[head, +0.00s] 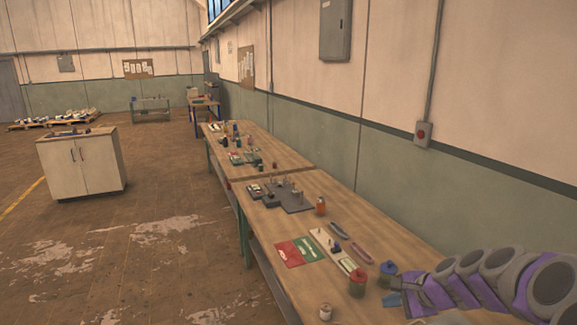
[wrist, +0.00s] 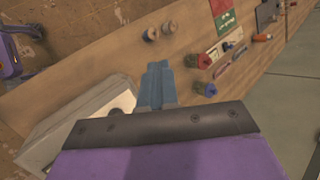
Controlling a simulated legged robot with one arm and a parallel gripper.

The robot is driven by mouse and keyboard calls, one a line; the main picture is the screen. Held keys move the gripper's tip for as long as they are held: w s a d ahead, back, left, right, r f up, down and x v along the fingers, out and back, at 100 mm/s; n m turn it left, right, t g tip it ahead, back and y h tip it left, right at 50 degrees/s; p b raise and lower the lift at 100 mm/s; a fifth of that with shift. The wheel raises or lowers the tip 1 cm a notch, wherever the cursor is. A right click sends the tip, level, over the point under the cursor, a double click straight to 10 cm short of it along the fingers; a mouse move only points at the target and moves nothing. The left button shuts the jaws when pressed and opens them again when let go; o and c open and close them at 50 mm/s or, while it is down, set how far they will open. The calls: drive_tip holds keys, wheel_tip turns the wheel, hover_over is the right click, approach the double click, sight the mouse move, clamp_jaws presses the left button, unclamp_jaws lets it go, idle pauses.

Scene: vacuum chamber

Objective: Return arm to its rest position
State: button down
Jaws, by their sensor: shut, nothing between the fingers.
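My gripper (head: 402,287) is at the lower right of the head view, at the end of my purple and grey arm. It is over the near end of the long wooden workbench (head: 345,215). In the wrist view, the blue-grey fingers of my gripper (wrist: 157,84) lie together, with nothing seen between them. A jar with a red lid (head: 357,283) and a jar with a blue lid (head: 388,270) stand beside my gripper in the head view. Part of the bench behind my arm is hidden.
A pale box (wrist: 75,125) is left of my fingers in the wrist view. A small white spool (head: 325,312) stands near the bench's front edge. The wall (head: 480,210) runs along the bench's right side. Left of the bench, the floor (head: 170,240) is open up to a white cabinet (head: 82,168).

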drive_tip(key=s+a+r+n+g, duration=0.2)
drive_tip(key=s+a+n+g, duration=0.3)
drive_tip(key=s+a+n, duration=0.75)
drive_tip(key=s+d+f+n+g+h, duration=0.1)
drive_tip(key=s+n+g+h, duration=0.2)
drive_tip(key=s, duration=2.2)
drive_tip(key=shift+s+h, duration=0.15)
drive_tip(key=shift+h, duration=0.75)
